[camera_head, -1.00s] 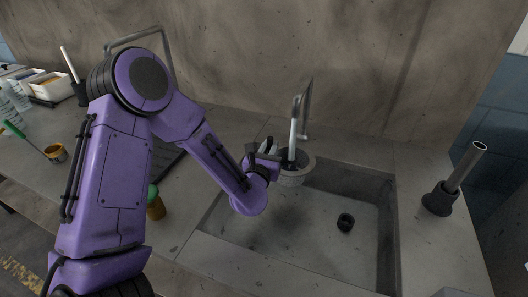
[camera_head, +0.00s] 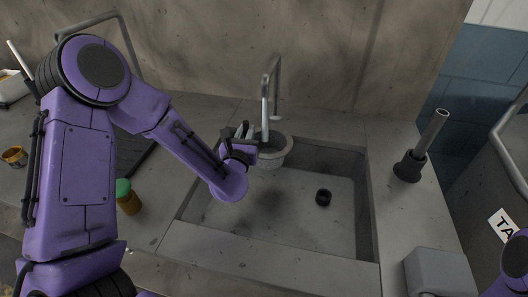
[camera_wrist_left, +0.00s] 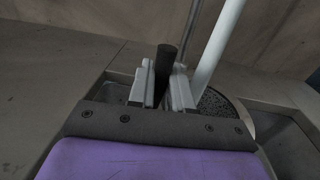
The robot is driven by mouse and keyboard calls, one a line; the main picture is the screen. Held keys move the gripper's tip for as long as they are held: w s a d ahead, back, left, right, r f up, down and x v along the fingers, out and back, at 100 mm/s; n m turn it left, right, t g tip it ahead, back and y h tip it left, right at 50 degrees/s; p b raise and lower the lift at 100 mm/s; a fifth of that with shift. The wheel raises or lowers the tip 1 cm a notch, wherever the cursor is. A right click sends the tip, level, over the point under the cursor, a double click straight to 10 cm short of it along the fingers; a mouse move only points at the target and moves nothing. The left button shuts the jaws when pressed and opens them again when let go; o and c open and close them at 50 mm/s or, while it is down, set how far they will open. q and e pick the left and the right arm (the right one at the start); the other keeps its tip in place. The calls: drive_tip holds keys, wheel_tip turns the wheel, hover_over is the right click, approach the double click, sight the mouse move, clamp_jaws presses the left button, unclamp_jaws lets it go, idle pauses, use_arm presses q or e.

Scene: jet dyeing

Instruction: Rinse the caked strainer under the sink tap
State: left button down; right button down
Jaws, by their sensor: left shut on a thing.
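The strainer (camera_head: 274,152) is a grey round basket, held over the back left of the sink (camera_head: 300,210) beneath the tap (camera_head: 277,85). A pale, straight column, which looks like running water (camera_head: 264,118), comes down from the spout into the basket. My left gripper (camera_head: 243,132) is shut on the strainer's dark handle, on the basket's left. The left wrist view shows the handle (camera_wrist_left: 165,62) between the two fingers and dark speckled matter in the strainer (camera_wrist_left: 214,101) beyond them. The fingers hide part of the basket. My right gripper is out of view.
A black ring-shaped drain piece (camera_head: 323,197) is on the sink floor. A grey box (camera_head: 438,272) is at the front right.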

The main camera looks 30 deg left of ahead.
use_arm(q)
drive_tip(key=s+a, duration=0.1)
drive_tip(key=s, duration=0.7)
drive_tip(key=shift+a, duration=0.25)
drive_tip(key=shift+w, duration=0.1)
idle(1.0)
drive_tip(key=s+a+r+p, duration=0.1)
drive_tip(key=s+r+p, duration=0.3)
drive_tip(key=p, duration=0.5)
drive_tip(key=shift+s, duration=0.5)
